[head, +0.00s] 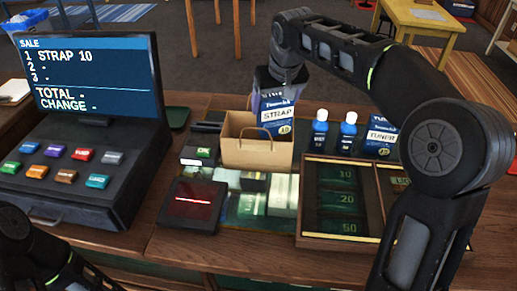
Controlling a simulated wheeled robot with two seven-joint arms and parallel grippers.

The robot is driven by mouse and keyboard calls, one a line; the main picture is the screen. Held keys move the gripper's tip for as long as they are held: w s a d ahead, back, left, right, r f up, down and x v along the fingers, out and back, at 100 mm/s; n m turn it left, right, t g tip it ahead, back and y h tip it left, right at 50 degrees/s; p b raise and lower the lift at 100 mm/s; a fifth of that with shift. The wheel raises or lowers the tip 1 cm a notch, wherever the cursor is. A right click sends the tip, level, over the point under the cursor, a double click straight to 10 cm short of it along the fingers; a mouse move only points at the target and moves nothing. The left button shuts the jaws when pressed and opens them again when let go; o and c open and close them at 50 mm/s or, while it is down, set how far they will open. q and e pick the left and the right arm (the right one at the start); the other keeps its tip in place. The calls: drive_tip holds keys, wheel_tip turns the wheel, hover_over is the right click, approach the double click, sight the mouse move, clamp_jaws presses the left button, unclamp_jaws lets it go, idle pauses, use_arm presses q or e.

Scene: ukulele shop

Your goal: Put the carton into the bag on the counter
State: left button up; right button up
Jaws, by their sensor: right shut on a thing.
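The blue and white carton marked STRAP (277,108) is upright in my right gripper (288,82), which is shut on its top. The open brown paper bag (257,154) stands on the counter (240,252). The carton is at the right side of the bag's mouth.
A register (80,120) showing "STRAP 10" stands at the left. A scanner (194,203) with a red line lies in front of the bag. Two blue bottles (347,134) and a TUNER carton (381,141) stand right of the bag, behind a cash tray (340,240).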

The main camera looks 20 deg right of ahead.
sight(278, 109)
drive_tip(key=shift+f+b, duration=1.75)
drive_tip(key=shift+f, duration=0.75)
drive_tip(key=shift+f+b, duration=0.65)
drive_tip(key=shift+f, duration=0.2)
drive_tip(key=o, duration=1.5)
drive_tip(key=shift+r, duration=0.1)
drive_tip(key=v, duration=0.7)
drive_tip(key=shift+s+r+b, duration=0.2)
drive_tip(key=shift+r+b, duration=0.1)
